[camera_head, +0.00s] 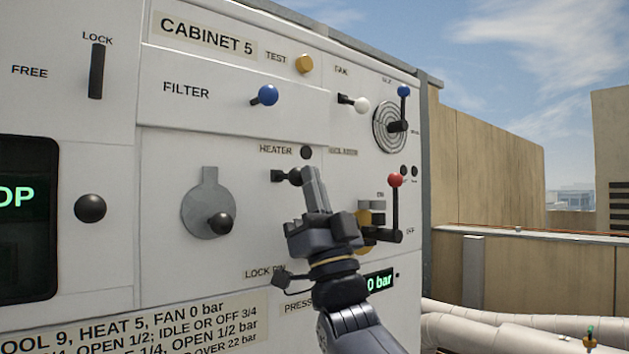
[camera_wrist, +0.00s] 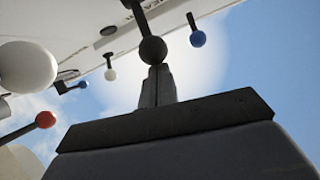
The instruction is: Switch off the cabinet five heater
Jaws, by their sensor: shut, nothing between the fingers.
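The white panel of cabinet 5 (camera_head: 165,130) fills most of the head view. Below the HEATER label (camera_head: 276,149) a short dark lever (camera_head: 283,176) sticks out and ends in a black ball knob (camera_head: 296,176). A dark round spot (camera_head: 306,152) is beside the label. My gripper (camera_head: 312,172) is shut and empty, its fingertips just right of the heater knob. In the wrist view a black ball knob (camera_wrist: 152,50) is right at the tips of my shut fingers (camera_wrist: 156,84); whether they touch cannot be told.
A blue filter knob (camera_head: 267,95) and white fan knob (camera_head: 361,105) are above. A red-knobbed lever (camera_head: 395,181) and yellow part (camera_head: 364,218) stand close right of my gripper. A black knob on a grey plate (camera_head: 220,222) is left. Open sky lies beyond the cabinet's right edge.

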